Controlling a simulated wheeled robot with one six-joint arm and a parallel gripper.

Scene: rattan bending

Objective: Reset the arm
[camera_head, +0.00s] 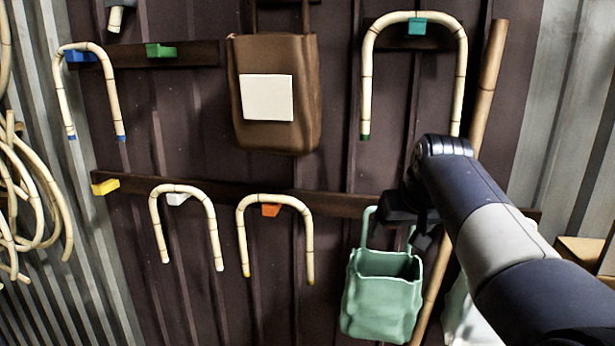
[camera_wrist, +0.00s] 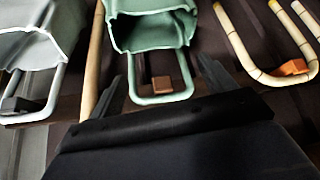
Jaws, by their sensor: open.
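My gripper (camera_head: 420,238) is at the right end of the lower wooden rail, by the handle of a green bag (camera_head: 382,310). In the wrist view my gripper (camera_wrist: 163,80) is open, with a dark finger on each side of the handle and nothing clamped. That view looks inverted. The green bag's handle (camera_wrist: 160,100) loops around a brown peg (camera_wrist: 161,85) on the rail. In the head view my arm hides the peg and part of the handle.
Bent rattan canes (camera_head: 275,200) hang on coloured pegs. A brown bag (camera_head: 272,140) hangs above. A straight pole (camera_head: 487,85) leans behind my arm. A whitish bag (camera_wrist: 35,45) hangs beside the green one. Coiled rattan (camera_head: 35,190) is at far left.

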